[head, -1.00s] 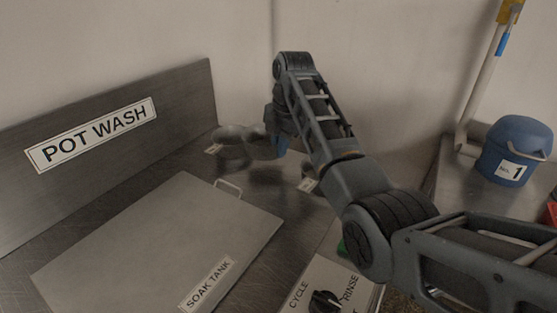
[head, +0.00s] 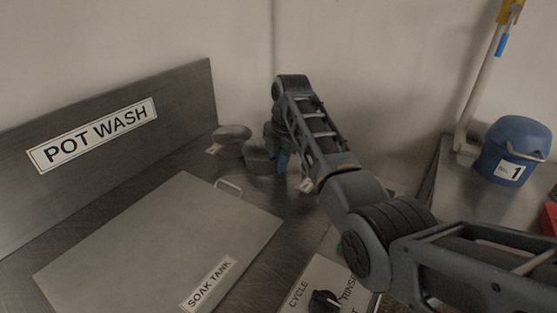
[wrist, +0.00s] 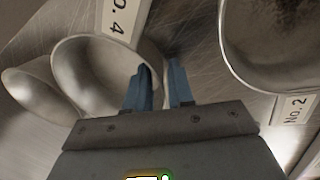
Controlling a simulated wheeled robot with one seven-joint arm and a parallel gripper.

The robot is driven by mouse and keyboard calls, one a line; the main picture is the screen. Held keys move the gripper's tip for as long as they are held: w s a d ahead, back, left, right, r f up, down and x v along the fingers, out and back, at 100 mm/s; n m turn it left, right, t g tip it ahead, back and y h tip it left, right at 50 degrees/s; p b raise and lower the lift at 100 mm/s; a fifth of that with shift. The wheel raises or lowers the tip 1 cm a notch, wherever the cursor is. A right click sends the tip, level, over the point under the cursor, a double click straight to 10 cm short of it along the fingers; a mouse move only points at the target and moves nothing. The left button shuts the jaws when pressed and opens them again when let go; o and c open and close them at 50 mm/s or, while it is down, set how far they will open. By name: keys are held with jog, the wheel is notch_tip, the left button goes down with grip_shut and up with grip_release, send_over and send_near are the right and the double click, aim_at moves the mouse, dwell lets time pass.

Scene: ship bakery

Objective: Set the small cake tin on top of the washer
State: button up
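A small round metal tin (head: 257,158) stands at the back of the steel counter, just left of my gripper (head: 283,163). In the wrist view the tin (wrist: 90,85) shows its open mouth, beside a "No. 4" tag. My gripper (wrist: 160,72) has its two blue fingers apart, one over the tin's mouth and one outside it, with the near rim between them. I see no firm contact. The washer appears to be the pale panel (head: 310,276) with a dark knob, marked CYCLE and RINSE; my arm hides much of it.
A wider, shallow metal pan (head: 232,133) stands left of the tin. A large round tin (wrist: 275,35) is close on the right, by a "No. 2" tag. The flat SOAK TANK lid (head: 150,250) lies in front. A blue bucket (head: 513,152) stands far right.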

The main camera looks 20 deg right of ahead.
jog(key=shift+o, duration=0.9)
notch_tip(320, 180, up, 12)
jog(key=s+b, duration=0.1)
jog(key=s, duration=0.1)
jog(key=shift+d, duration=0.45)
jog(key=shift+r, duration=0.1)
